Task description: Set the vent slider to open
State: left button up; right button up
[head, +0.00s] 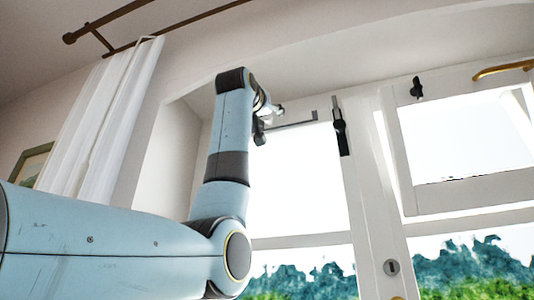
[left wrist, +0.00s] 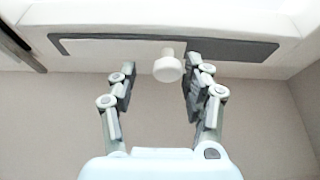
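The vent slider is a white round knob (left wrist: 168,68) on a long slotted vent strip (left wrist: 235,49) in the left wrist view. The slot is pale to the left of the knob and dark grey to its right. My left gripper (left wrist: 158,84) is open, with the knob between its fingertips. The right finger is close to the knob, and a wider gap shows on the left; contact cannot be told. In the head view my left gripper (head: 268,120) is up at the window top, beside the vent strip (head: 295,120), whose knob is not discernible. My right gripper is not in view.
A black handle (head: 341,130) is on the window frame right of the vent. A tilted window sash (head: 470,190) with a black latch (head: 417,88) and brass handle (head: 503,69) stands farther right. A white curtain (head: 105,120) hangs left under a rod (head: 105,22).

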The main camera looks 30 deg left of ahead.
pick_arm(q)
jog(key=shift+s+a+f, duration=0.1)
jog(key=shift+s+a, duration=0.05)
jog(key=shift+a, duration=0.05)
jog(key=shift+s+f, duration=0.15)
jog(key=shift+s, duration=0.2)
jog(key=v, duration=1.1)
jog(key=shift+d, duration=0.35)
jog(key=shift+w, duration=0.1)
